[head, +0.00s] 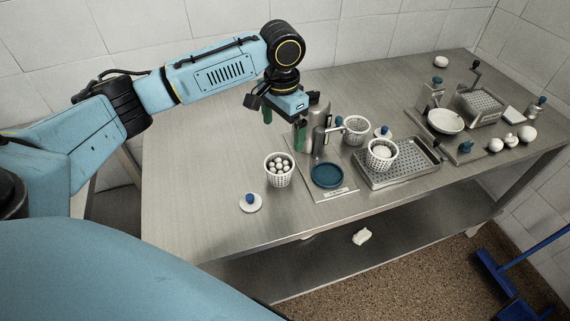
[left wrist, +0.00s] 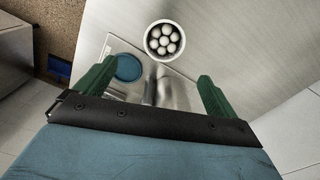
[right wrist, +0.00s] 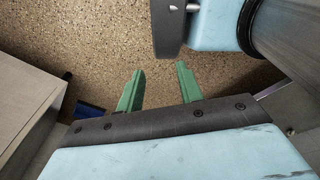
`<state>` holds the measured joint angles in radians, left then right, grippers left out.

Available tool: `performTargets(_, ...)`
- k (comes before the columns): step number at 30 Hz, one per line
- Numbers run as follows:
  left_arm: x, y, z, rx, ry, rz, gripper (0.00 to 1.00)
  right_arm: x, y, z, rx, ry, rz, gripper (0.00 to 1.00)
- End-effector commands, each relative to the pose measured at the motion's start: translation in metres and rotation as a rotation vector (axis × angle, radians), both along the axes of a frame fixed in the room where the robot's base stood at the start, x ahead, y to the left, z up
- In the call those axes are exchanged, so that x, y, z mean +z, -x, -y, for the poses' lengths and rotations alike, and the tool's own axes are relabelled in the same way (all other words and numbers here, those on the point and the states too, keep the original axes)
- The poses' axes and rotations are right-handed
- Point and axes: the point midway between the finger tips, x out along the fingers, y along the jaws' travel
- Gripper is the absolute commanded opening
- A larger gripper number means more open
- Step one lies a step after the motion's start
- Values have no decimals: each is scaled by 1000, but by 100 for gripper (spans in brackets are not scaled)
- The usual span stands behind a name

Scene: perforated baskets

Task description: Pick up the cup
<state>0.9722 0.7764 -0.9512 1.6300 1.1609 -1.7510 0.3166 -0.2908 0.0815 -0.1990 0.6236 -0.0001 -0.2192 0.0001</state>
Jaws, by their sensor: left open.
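A white perforated cup (head: 279,180) filled with pale balls stands on the table, front left of the metal machine; it also shows in the left wrist view (left wrist: 151,52). A second perforated cup (head: 355,132) stands behind the machine. A third cup (head: 381,160), with white contents, stands on the perforated tray. My left gripper (head: 284,126) is open and empty, above the table beside the machine, behind the ball-filled cup and apart from it. Its green fingers show in the left wrist view (left wrist: 157,92). My right gripper (right wrist: 158,86) is open and empty over the speckled floor, outside the head view.
A metal machine (head: 318,145) with a blue round plate (head: 327,175) stands close to my left gripper. A white lid with a blue knob (head: 250,203) lies front left. A perforated tray (head: 415,172) is right of centre. The table's left part is clear.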

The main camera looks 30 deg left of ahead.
Motion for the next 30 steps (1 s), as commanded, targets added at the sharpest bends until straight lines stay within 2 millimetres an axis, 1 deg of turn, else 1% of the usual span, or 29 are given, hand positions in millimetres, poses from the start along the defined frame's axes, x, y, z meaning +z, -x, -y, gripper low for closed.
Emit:
performTargets(2, -3, -1, -4, 11, -4, -4, 95, -1, 2, 0, 0, 0, -3, 36)
performTargets(4, -13, -1, -5, 14, -4, -7, 95, -2, 5, 0, 0, 0, -6, 36)
performTargets(9, -47, -1, -4, 12, -3, -7, 95, -5, 13, 0, 0, 1, -18, 36)
performTargets(12, -64, -1, -4, 11, -2, -6, 95, -7, 15, 0, 1, 1, -22, 36)
performTargets(15, -74, -1, -4, 11, -1, -4, 95, -8, 15, 0, 1, 1, -21, 36)
performTargets(20, -84, 0, -5, 10, -3, -4, 95, -8, 13, -1, 0, -1, -20, 36)
performTargets(27, -119, 4, -10, 10, -4, -4, 95, -10, 11, -2, 0, -2, -16, 36)
performTargets(30, -127, 4, -9, 10, -3, -2, 95, -11, 10, -2, 0, -3, -15, 36)
